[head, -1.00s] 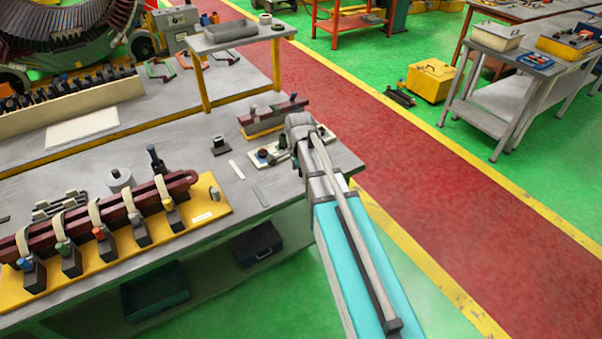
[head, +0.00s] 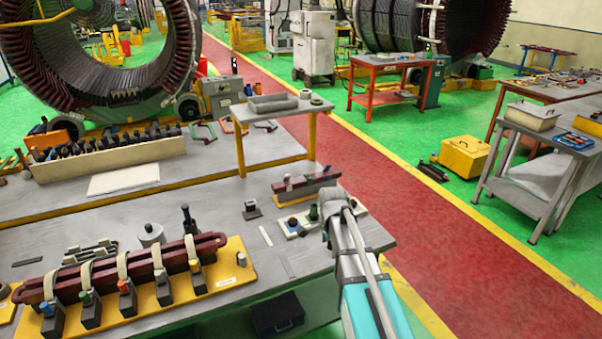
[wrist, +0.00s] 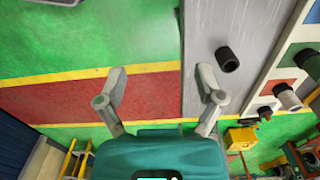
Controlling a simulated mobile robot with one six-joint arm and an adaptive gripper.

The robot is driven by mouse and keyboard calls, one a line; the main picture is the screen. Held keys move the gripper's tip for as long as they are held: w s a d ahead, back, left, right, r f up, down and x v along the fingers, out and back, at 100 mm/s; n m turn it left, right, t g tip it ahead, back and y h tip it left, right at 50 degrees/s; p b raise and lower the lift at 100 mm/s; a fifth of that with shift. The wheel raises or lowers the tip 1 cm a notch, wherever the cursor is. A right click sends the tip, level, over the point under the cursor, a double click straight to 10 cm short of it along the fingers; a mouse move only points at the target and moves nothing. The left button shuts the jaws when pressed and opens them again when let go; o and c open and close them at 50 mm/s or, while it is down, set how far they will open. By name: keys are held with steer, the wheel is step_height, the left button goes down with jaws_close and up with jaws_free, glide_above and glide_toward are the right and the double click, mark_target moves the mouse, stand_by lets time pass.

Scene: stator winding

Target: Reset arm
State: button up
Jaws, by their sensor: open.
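My gripper (wrist: 160,78) is open and empty in the wrist view, its two grey fingers spread wide above the floor beside the grey bench top (wrist: 205,22). A dark cylinder (wrist: 228,60) stands on that bench top, right of the right finger and apart from it. In the head view my arm (head: 355,265) reaches over the right end of the workbench (head: 215,208); my gripper cannot be made out there.
A yellow fixture (head: 237,270) with a dark red coil bar (head: 150,262) stands at the bench's front left. A small parts tray (head: 284,222) lies close to my arm. A raised shelf (head: 275,113) stands behind. The red walkway (head: 440,200) at right is clear.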

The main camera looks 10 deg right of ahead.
steer(key=shift+s, duration=0.1)
steer(key=s+n, duration=1.5)
